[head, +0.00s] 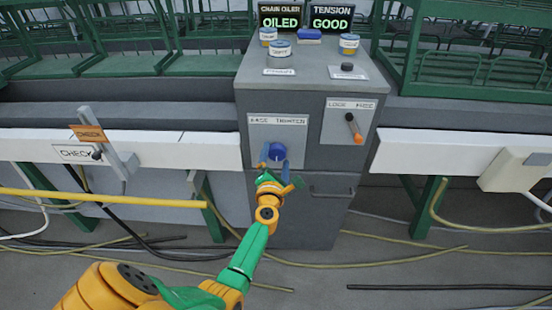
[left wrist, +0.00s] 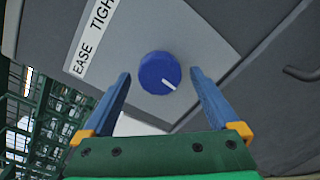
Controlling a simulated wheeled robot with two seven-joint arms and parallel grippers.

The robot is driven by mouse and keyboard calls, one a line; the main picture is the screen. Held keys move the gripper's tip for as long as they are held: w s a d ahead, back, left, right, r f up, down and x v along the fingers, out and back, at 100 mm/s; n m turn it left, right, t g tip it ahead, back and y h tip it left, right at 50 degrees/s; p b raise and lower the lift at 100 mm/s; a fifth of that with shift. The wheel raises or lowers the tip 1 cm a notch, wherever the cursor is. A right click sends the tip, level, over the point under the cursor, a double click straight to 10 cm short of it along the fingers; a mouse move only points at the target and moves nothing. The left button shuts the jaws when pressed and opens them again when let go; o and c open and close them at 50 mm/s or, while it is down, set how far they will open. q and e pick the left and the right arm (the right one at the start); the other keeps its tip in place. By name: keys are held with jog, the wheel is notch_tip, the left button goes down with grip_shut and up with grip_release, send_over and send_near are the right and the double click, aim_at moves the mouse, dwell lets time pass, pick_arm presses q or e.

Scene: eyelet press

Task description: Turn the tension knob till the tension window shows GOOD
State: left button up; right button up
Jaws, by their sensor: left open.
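The blue tension knob (head: 277,152) sits on a plate marked EASE and TIGHTEN on the front of the grey cabinet (head: 262,210). In the left wrist view the knob (left wrist: 160,73) shows a white pointer line toward its lower right. My left gripper (head: 274,165) is at the knob, its blue fingers open. In the left wrist view the fingers (left wrist: 160,85) stand on either side of the knob, with a visible gap on each side. The tension window (head: 331,17) on top of the cabinet reads GOOD. My right gripper is not in view.
The chain oiler window (head: 282,16) reads OILED. A lever with an orange tip (head: 358,138) is on the LOCK/FREE plate to the right. Several tins (head: 280,48) and a black button (head: 347,66) are on the cabinet top. A CHECK tag (head: 88,134) hangs at left.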

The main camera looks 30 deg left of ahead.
pick_arm(q)
jog(key=p+v, duration=0.1)
jog(key=v, duration=0.6)
dwell(0.5)
jog(key=s+d+f+m+g+h+p, duration=0.2)
jog(key=s+d+f+m+h+p, duration=0.2)
jog(key=d+f+m, duration=0.4)
jog(key=s+d+f+m+g+h+p, duration=0.2)
jog(key=s+d+f+m+h+p, duration=0.15)
jog(key=f+m, duration=0.5)
jog(key=s+f+m+g+p, duration=0.1)
jog(key=s+f+m+g, duration=0.3)
jog(key=s+m, duration=0.5)
jog(key=s+a+f+m+g+p, duration=0.1)
jog(key=s+f+m+g, duration=0.3)
jog(key=s, duration=1.7)
jog(key=m+g+p, duration=0.1)
jog(key=m+g, duration=0.1)
jog(key=m, duration=0.3)
jog(key=shift+s+a+f+h+p, duration=0.2)
jog(key=shift+f+h+p, duration=0.1)
jog(key=shift+f+h, duration=0.1)
